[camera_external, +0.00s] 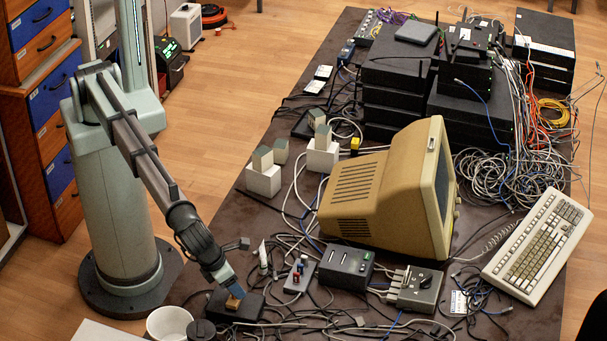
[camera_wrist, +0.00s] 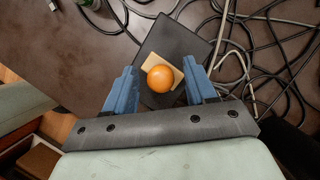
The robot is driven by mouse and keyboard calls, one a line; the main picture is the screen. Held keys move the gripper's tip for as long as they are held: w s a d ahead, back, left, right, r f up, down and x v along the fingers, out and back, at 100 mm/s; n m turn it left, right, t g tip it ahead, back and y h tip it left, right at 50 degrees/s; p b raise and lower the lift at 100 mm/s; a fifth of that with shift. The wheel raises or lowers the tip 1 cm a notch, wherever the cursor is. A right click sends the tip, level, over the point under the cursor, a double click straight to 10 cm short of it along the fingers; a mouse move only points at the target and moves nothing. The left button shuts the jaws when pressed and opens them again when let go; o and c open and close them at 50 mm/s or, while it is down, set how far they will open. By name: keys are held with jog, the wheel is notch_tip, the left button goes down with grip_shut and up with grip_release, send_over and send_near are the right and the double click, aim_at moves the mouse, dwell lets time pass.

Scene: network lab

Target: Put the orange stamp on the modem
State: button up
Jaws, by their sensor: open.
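The orange stamp (camera_wrist: 160,78) has a round orange knob on a pale wooden base. It sits on a flat black box (camera_wrist: 152,50), which may be the modem; I cannot tell for sure. My gripper (camera_wrist: 159,80) is open in the wrist view, with one blue finger on each side of the stamp and gaps between. In the external view my gripper (camera_external: 236,291) is low over the same black box (camera_external: 228,309), at the table's near left. There only a small tan part of the stamp (camera_external: 232,302) shows beside the fingers.
Cables lie around the box. To its right are a small grey switch box (camera_external: 299,275), a dark box (camera_external: 346,267) and a grey box with a knob (camera_external: 415,288). A white cup (camera_external: 169,323) stands at left. A beige monitor (camera_external: 385,195) stands behind.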

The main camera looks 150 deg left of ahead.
jog(key=v, duration=1.1)
jog(key=shift+d+r, duration=0.2)
jog(key=shift+r, duration=0.05)
